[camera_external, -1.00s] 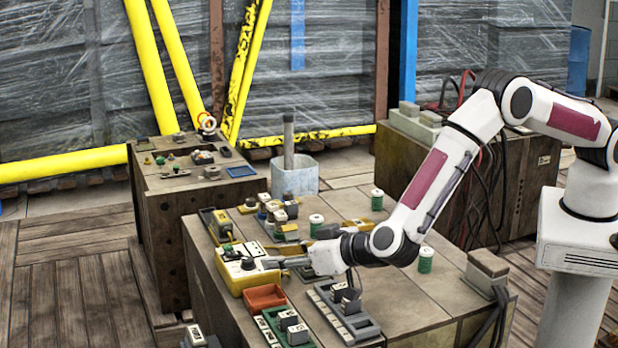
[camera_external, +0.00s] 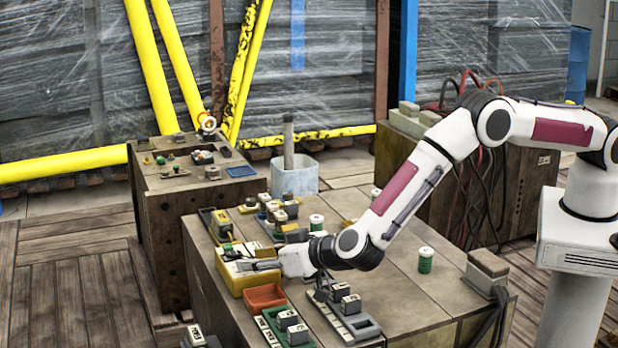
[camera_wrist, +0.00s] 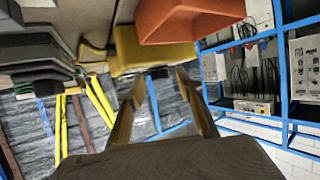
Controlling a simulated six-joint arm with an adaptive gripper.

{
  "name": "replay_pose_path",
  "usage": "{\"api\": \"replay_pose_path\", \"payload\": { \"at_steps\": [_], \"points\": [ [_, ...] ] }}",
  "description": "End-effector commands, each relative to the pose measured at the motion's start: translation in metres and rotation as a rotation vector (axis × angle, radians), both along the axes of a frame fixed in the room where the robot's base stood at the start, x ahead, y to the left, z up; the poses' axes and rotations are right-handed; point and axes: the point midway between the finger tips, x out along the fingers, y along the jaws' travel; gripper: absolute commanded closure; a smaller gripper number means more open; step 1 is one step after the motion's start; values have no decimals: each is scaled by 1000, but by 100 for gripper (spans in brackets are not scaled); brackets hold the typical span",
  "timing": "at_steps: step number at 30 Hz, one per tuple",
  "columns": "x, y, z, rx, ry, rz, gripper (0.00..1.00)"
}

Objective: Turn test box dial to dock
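The yellow test box (camera_external: 232,282) sits at the left edge of the main bench. My gripper (camera_external: 256,266) reaches over its top from the right, roughly level and low. The box's dial is hidden behind my fingers in the outside view. In the wrist view the yellow box (camera_wrist: 150,57) lies just beyond my fingertips. My gripper (camera_wrist: 160,76) shows two fingers set apart there, with a small dark shape between the tips. I cannot tell whether that is the dial or whether the fingers touch it.
An orange tray (camera_external: 265,298) stands close to the box, and also shows in the wrist view (camera_wrist: 190,20). A grey rack (camera_external: 357,328) and a green rack (camera_external: 272,330) hold labelled blocks at the front. Green-and-white spools (camera_external: 426,260) stand on the bench. Its right part is mostly clear.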

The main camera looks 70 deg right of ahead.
Motion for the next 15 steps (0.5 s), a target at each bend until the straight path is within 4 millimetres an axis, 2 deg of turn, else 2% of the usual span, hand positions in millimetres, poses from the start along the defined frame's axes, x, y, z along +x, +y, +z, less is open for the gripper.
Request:
{"api": "replay_pose_path", "payload": {
  "at_steps": [10, 11, 12, 15],
  "points": [
    [2, 0, -1, 0, 0, 0, 64],
    [2, 0, -1, 0, 0, 0, 67],
    [2, 0, -1, 0, 0, 0, 77],
    [2, 0, -1, 0, 0, 0, 100]
  ]
}}
